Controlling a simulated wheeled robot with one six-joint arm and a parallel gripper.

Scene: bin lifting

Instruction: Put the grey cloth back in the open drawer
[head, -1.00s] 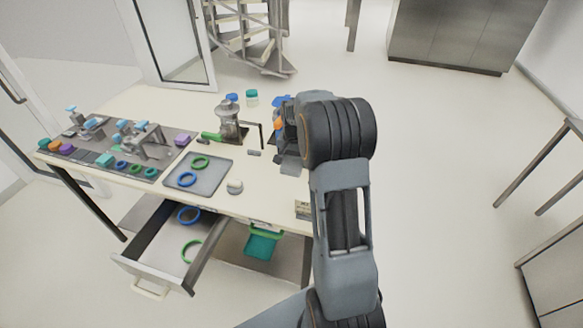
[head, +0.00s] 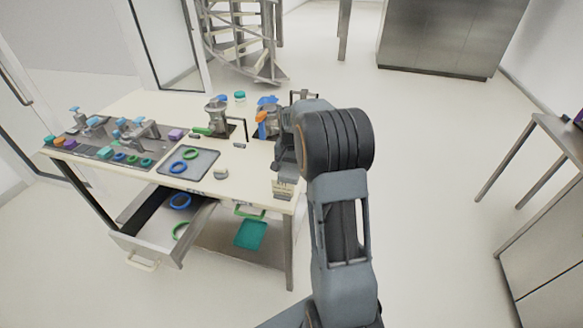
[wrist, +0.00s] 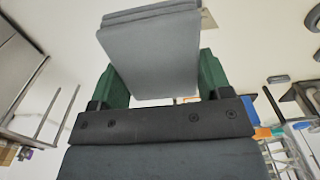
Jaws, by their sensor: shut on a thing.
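The grey cloth (wrist: 150,50) is a folded, layered pad. In the wrist view it sits between the green fingers of my gripper (wrist: 160,78), which is shut on it. The cloth is clear of any surface that I can see there. In the head view my own arm hides the cloth and the fingers. The open drawer (head: 143,247) sticks out under the left part of the table, left of my arm. It holds a blue ring (head: 180,208) and a green ring (head: 174,231).
The table (head: 240,182) carries a grey tray (head: 200,169) with rings, a metal grinder-like device (head: 217,118) and a crowded dark mat at left. A teal bin (head: 250,234) is below the table. The floor right of my arm is open.

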